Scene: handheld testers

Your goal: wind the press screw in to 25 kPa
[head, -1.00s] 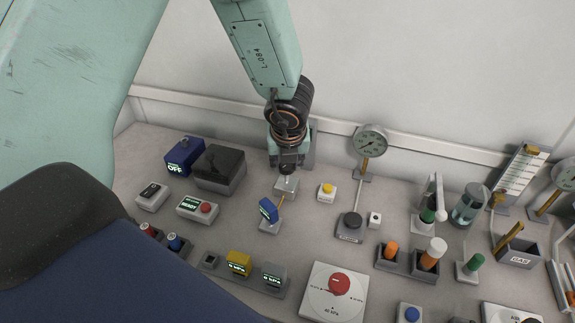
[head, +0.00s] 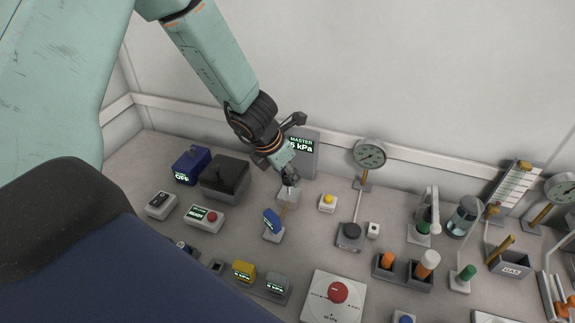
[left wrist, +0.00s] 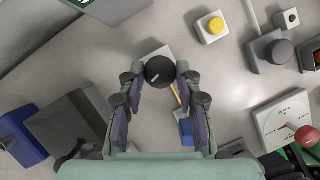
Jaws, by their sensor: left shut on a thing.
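The press screw shows in the left wrist view as a round black knob (left wrist: 159,71) with a pale mark, on a light grey block (left wrist: 155,52). My left gripper (left wrist: 160,76) is shut on this knob, one finger on each side. In the head view my left gripper (head: 289,181) comes down at a slant onto the block (head: 287,197) and hides the knob. A grey master display (head: 301,147) stands behind it; its reading ends in "5 kPa", and the gripper partly covers the front. My right gripper is not in view.
A blue tester (head: 271,220) stands close in front of the block. A yellow button (head: 328,202) and a dial gauge (head: 369,155) are to the right. A dark box (head: 225,177) and a blue unit marked OFF (head: 191,165) are to the left.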

